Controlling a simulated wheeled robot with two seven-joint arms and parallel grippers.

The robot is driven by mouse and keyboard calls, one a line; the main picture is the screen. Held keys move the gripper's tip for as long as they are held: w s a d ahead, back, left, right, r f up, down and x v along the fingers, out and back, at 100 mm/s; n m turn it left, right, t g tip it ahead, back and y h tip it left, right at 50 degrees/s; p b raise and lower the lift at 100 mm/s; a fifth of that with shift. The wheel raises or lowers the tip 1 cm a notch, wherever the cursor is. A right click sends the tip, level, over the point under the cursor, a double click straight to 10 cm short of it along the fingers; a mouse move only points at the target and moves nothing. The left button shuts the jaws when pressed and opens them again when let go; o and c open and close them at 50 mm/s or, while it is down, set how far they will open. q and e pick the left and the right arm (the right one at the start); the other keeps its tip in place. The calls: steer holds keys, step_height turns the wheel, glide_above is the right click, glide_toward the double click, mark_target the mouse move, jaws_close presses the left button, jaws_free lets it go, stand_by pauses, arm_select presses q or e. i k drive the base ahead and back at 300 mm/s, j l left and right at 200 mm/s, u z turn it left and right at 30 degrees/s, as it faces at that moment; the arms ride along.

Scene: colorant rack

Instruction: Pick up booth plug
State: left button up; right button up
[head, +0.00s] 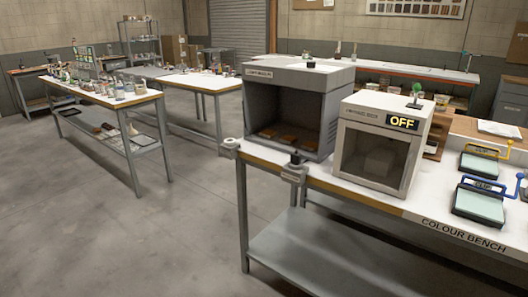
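A small dark plug-like piece (295,158) stands on a grey block (293,175) at the front edge of the colour bench; it may be the booth plug, but it is too small to tell. The grey viewing booth (340,105), open at the front, stands just behind it on the bench. Its inside is dark, with a few orange-brown pieces on its floor. Neither of my grippers shows in the head view.
A second box with a window and an "OFF" sign (377,140) stands right of the booth. Framed pads with blue and yellow handles lie further right. A pale round fitting (230,146) sits at the bench's left corner. Open floor (130,225) lies left of the bench.

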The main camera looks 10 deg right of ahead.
mark_target(295, 157)
steer(key=i+j+z, duration=0.75)
